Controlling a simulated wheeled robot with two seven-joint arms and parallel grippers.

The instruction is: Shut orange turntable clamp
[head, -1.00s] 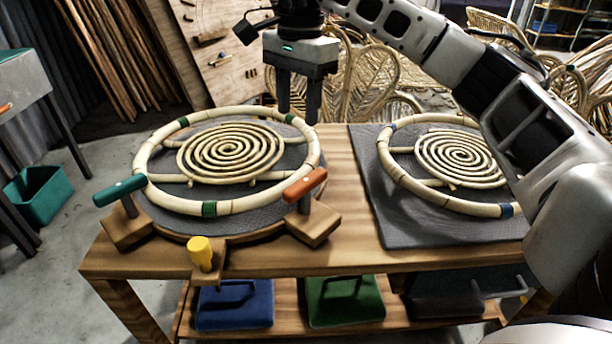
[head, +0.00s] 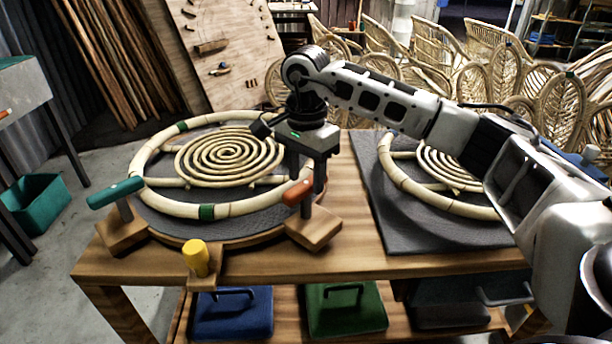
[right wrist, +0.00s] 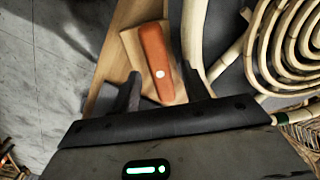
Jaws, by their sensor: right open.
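The orange turntable clamp (head: 298,193) stands on a wooden block at the front right of the round turntable. Its handle lies above the block and points in toward the cane ring (head: 205,211). My right gripper (head: 306,184) is open and low, right at the orange handle, with its fingers pointing down. In the right wrist view the orange handle (right wrist: 156,55) lies between the two spread fingers. I cannot tell whether either finger touches it. The fingers partly hide the ring's right side in the head view. My left gripper is not in view.
A teal clamp (head: 115,192) and a yellow knob (head: 196,258) stand at the turntable's left and front. A grey mat (head: 400,235) with a second cane ring lies to the right, partly behind my right arm. Bare wooden table (head: 345,210) separates them.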

